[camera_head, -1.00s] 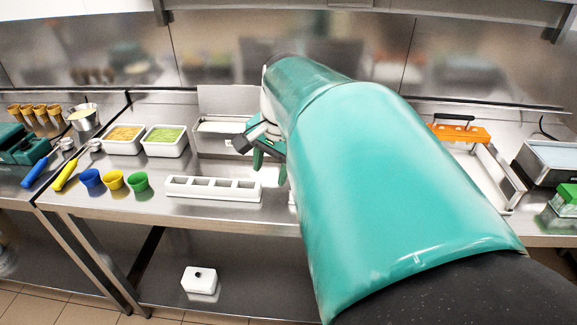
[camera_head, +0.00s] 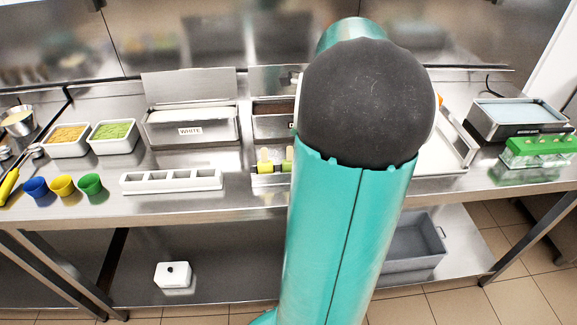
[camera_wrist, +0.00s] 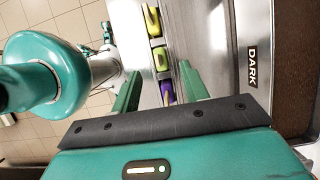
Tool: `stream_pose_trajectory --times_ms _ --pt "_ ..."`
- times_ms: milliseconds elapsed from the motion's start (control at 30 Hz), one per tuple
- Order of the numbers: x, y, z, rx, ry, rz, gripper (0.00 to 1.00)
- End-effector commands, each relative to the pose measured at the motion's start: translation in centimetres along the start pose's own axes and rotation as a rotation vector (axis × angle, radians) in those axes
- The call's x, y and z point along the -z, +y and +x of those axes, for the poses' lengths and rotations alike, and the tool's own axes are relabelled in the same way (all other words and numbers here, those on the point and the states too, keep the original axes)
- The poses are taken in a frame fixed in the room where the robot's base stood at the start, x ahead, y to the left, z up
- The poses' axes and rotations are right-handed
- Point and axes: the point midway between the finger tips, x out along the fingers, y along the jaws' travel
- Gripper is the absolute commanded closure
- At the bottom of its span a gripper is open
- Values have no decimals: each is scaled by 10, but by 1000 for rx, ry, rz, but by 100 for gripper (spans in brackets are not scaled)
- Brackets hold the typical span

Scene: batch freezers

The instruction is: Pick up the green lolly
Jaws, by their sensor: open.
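The green lolly (camera_wrist: 161,59) shows in the wrist view in a row between a yellow lolly (camera_wrist: 152,20) and a purple one (camera_wrist: 168,92). My gripper (camera_wrist: 160,73) is open and empty. Its two green fingers stand to either side of the line of sight to the green and purple lollies. I cannot tell how far the fingertips are from them. In the head view, a yellow lolly (camera_head: 265,161) and the green lolly (camera_head: 288,160) stand upright in a low holder on the counter. My arm hides the rest of the row and my gripper there.
The DARK container (camera_wrist: 254,50) lies right of the lollies in the wrist view. In the head view, the WHITE container (camera_head: 190,132), a white four-slot tray (camera_head: 172,186) and colored cups (camera_head: 62,185) stand to the left. A green-topped box (camera_head: 540,146) is far right.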

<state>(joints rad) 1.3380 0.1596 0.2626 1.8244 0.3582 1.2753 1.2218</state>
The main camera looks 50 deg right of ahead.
Motion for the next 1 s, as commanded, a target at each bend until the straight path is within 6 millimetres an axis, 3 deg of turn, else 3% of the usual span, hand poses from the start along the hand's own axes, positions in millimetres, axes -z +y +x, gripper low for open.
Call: stream_pose_trajectory --times_ms 600,867,1000 --pt "-2 1 73 -1 1 -2 55" --pt "-2 1 76 1 1 -3 55" --pt "-2 1 76 1 1 -3 81"
